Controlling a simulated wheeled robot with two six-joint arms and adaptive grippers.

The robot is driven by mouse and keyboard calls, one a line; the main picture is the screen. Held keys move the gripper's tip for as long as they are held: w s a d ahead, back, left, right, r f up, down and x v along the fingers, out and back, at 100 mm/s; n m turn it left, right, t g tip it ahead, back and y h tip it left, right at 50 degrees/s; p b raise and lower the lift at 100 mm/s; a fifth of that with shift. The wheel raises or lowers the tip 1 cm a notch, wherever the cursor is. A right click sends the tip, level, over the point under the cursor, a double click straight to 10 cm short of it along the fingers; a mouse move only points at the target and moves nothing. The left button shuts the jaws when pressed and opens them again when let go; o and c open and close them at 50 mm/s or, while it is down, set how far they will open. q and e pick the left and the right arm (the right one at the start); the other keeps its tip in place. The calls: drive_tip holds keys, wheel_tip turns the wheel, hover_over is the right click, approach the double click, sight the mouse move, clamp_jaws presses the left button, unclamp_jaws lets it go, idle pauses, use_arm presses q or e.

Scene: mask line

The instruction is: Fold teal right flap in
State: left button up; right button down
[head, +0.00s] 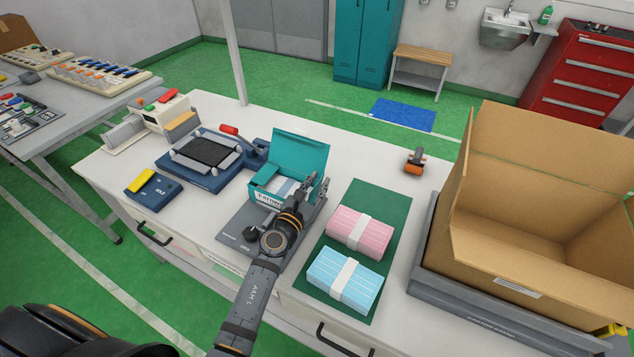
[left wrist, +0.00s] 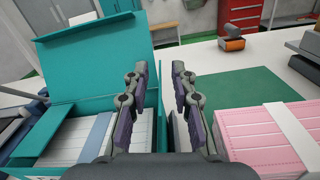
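The teal box (head: 265,182) stands on a grey plate with its lid (head: 297,150) raised at the back. In the left wrist view the raised lid (left wrist: 95,58) stands behind white and blue contents (left wrist: 80,138). My left gripper (head: 318,182) is at the box's right side. In the left wrist view its two fingers (left wrist: 160,85) are apart, with a narrow strip of teal (left wrist: 161,100) between them; I cannot tell whether they touch it. The right flap is mostly hidden by the gripper. My right gripper is not in view.
A green mat (head: 385,200) right of the box bears a pink banded stack (head: 340,226) and a blue one (head: 330,276). A large open cardboard box (head: 545,180) stands at the right. A blue fixture (head: 195,178) is at the left. An orange-and-black tool (head: 414,162) lies behind the mat.

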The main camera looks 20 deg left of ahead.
use_arm(q)
drive_tip(key=shift+c, duration=0.6)
clamp_jaws()
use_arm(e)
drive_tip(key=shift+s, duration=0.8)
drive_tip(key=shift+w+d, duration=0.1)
